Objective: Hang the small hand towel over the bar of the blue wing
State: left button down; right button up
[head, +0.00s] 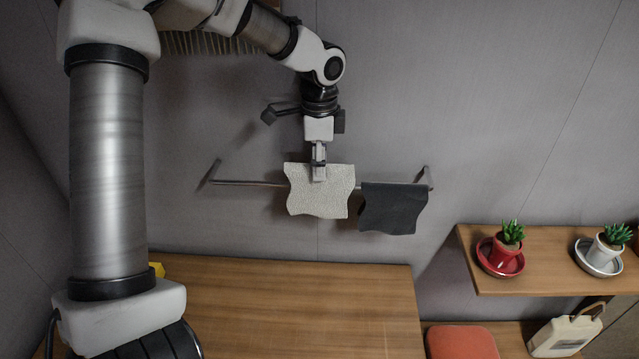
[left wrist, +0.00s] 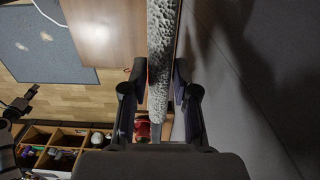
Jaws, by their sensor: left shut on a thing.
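A small light-grey, wavy-edged hand towel (head: 318,200) is in my left gripper (head: 319,176), which is shut on its upper edge. In the head view the towel overlaps a thin grey bar (head: 245,183) on the wall, its top edge above the bar line. I cannot tell whether it touches the bar or is only in front of it. The bar does not look blue. In the left wrist view the towel (left wrist: 161,50) shows edge-on between the two dark fingers (left wrist: 156,85). My right gripper is not in view.
A dark cloth (head: 393,209) hangs on the bar, close to the right of the towel. The bar's left part is bare. A wooden counter (head: 300,300) lies below. A shelf (head: 545,283) at right holds a red pot (head: 505,255) and a white pot (head: 604,250).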

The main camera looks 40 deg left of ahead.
pick_arm(q)
jog(key=shift+r+p, duration=2.2)
jog(key=shift+r, duration=0.4)
jog(key=shift+r+p, duration=0.6)
jog(key=shift+r, duration=2.15)
